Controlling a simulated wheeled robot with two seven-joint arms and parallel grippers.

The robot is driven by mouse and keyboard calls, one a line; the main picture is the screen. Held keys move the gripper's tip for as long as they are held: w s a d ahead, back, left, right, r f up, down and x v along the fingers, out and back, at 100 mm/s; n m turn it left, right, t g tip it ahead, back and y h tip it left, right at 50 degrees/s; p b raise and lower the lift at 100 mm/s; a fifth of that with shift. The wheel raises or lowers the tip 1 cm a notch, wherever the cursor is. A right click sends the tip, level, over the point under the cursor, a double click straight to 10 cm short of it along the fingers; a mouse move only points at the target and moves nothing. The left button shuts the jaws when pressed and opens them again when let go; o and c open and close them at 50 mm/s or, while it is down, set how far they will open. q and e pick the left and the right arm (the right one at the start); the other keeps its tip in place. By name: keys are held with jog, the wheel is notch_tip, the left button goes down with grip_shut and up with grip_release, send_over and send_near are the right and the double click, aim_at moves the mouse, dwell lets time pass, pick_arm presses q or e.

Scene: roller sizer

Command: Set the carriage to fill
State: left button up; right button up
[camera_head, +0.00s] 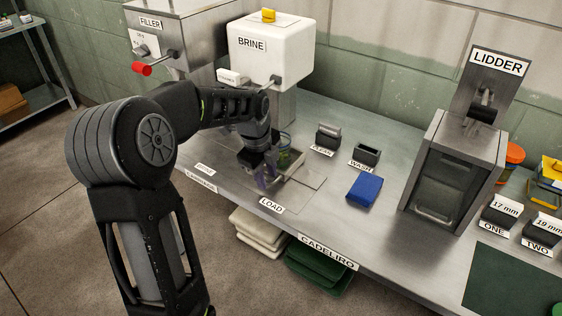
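A sign on the front edge (200,186) is small and hard to read, perhaps naming the carriage. The carriage itself is not clearly made out; my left arm hides much of that area. My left gripper (267,177) points down just above the bench behind the LOAD label (271,205). A greenish clear thing, perhaps a jar (285,150), stands right behind it. I cannot tell whether the fingers touch anything or how far apart they are. The FILLER machine (180,30) with a red knob (142,69) stands at the back left. My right gripper is out of view.
The white BRINE machine (272,52) stands behind my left gripper. Two small dark holders (328,137) and a blue cloth or pad (364,190) lie to its right. The LIDDER machine (458,160) stands farther right. Bare metal bench (330,215) lies between.

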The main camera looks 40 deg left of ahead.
pick_arm(q)
jog(key=s+d+r+p, duration=0.1)
jog(key=d+r+p, duration=0.4)
jog(key=r, duration=0.3)
jog(key=shift+s+r, duration=0.3)
jog(key=shift+r, duration=0.1)
jog(key=a+b, duration=0.1)
jog(key=a, duration=0.1)
jog(key=a+f+b, duration=0.1)
jog(key=a+b, duration=0.1)
jog(key=a, duration=0.1)
jog(key=shift+a, duration=0.15)
